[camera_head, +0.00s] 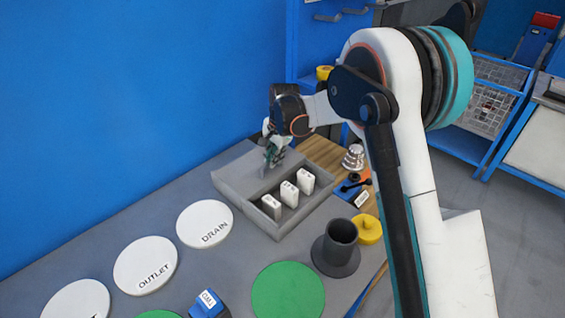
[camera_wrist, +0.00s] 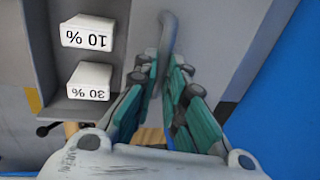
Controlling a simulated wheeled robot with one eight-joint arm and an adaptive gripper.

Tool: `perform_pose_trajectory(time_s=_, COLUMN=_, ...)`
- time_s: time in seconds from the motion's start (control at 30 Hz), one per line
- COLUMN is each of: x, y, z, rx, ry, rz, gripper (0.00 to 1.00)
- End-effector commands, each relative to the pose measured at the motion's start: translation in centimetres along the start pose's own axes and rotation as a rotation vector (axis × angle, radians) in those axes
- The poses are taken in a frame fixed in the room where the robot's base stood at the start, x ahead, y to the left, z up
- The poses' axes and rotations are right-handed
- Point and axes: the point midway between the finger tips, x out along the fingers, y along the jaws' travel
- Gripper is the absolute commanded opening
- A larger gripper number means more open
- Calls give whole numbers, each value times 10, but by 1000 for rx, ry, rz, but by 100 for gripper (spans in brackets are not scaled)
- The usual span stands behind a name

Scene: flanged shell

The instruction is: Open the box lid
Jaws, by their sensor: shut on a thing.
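The grey box (camera_head: 280,232) sits on the table in the head view, with its right part uncovered. Several white blocks stand in the uncovered part; two of them, marked 10 % (camera_wrist: 88,32) and 30 % (camera_wrist: 90,80), show upside down in the wrist view. The flat grey lid (camera_head: 240,172) covers the left part of the box, and it also shows in the wrist view (camera_wrist: 215,30). My gripper (camera_head: 271,156) is over the lid. In the wrist view its teal fingers (camera_wrist: 168,85) are shut on the lid's grey bar handle (camera_wrist: 168,35).
White discs marked DRAIN (camera_head: 204,224) and OUTLET (camera_head: 145,265) lie left of the box. A dark flanged shell (camera_head: 337,250), a yellow part (camera_head: 368,229) and a green disc (camera_head: 288,291) are in front. A blue wall (camera_head: 130,90) rises behind.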

Motion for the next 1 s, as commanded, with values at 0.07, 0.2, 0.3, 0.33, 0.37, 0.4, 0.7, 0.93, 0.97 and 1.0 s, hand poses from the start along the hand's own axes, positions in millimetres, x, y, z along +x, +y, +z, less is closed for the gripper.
perform_pose_trajectory(time_s=0.07, x=0, y=0, z=0, rx=0, ry=1, rz=0, gripper=0)
perform_pose_trajectory(time_s=0.2, x=0, y=0, z=0, rx=0, ry=1, rz=0, gripper=0)
perform_pose_trajectory(time_s=0.3, x=0, y=0, z=-1, rx=0, ry=1, rz=0, gripper=20)
perform_pose_trajectory(time_s=0.33, x=0, y=0, z=0, rx=0, ry=1, rz=0, gripper=27)
perform_pose_trajectory(time_s=0.37, x=0, y=0, z=0, rx=0, ry=1, rz=0, gripper=31)
perform_pose_trajectory(time_s=0.4, x=0, y=0, z=0, rx=0, ry=1, rz=0, gripper=31)
perform_pose_trajectory(time_s=0.7, x=-1, y=0, z=0, rx=0, ry=1, rz=0, gripper=31)
perform_pose_trajectory(time_s=0.93, x=-26, y=0, z=0, rx=0, ry=1, rz=0, gripper=31)
perform_pose_trajectory(time_s=0.97, x=-32, y=1, z=0, rx=0, ry=1, rz=0, gripper=31)
perform_pose_trajectory(time_s=1.0, x=-40, y=0, z=0, rx=0, ry=1, rz=0, gripper=31)
